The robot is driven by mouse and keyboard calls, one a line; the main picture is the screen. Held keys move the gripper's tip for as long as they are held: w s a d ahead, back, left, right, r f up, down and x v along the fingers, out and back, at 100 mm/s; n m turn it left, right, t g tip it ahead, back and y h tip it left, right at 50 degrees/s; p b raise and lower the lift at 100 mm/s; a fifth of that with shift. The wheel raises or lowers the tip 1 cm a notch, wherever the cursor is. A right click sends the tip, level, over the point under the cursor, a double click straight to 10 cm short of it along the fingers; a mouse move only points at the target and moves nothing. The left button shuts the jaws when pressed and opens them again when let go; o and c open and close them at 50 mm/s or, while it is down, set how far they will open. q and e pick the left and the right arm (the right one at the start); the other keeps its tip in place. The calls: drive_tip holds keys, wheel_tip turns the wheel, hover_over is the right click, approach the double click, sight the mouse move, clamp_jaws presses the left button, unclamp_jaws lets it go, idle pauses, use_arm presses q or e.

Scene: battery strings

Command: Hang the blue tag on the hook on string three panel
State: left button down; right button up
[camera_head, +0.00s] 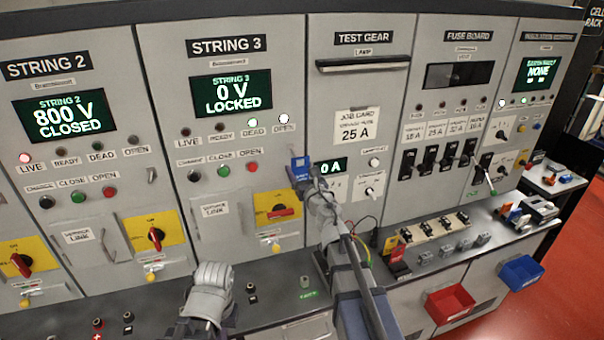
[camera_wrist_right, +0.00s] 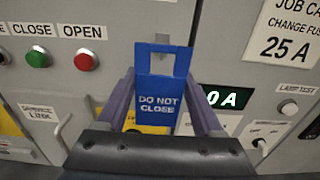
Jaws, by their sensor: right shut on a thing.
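The blue tag (camera_head: 299,169) is in my right gripper (camera_head: 313,184), held in front of the right edge of the string 3 panel (camera_head: 200,95). In the right wrist view the tag (camera_wrist_right: 158,97) stands upright between the two fingers, with "DO NOT CLOSE" and a square opening at its top. A small hook (camera_head: 152,175) shows on the string 2 panel. My left gripper (camera_head: 210,285) is low, above the bench ledge; its fingers are not clear.
String 3 reads 0 V LOCKED. Its red button (camera_head: 253,167) and yellow switch plate (camera_head: 277,204) are left of and below the tag. The test gear panel (camera_head: 355,90) is on the right. A red bin (camera_head: 450,303) and a blue bin (camera_head: 520,272) hang at lower right.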

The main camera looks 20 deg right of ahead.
drive_tip(key=shift+w+f, duration=0.2)
drive_tip(key=shift+w, duration=2.05)
drive_tip(key=shift+w+a+f+b, duration=0.1)
drive_tip(key=shift+w+f+b, duration=0.1)
drive_tip(key=shift+w, duration=0.15)
drive_tip(key=shift+w+f+b, duration=0.1)
drive_tip(key=shift+w+b, duration=0.1)
drive_tip(key=shift+w, duration=0.1)
drive_tip(key=o, duration=1.3)
drive_tip(key=shift+o, duration=0.2)
drive_tip(key=shift+s, duration=0.1)
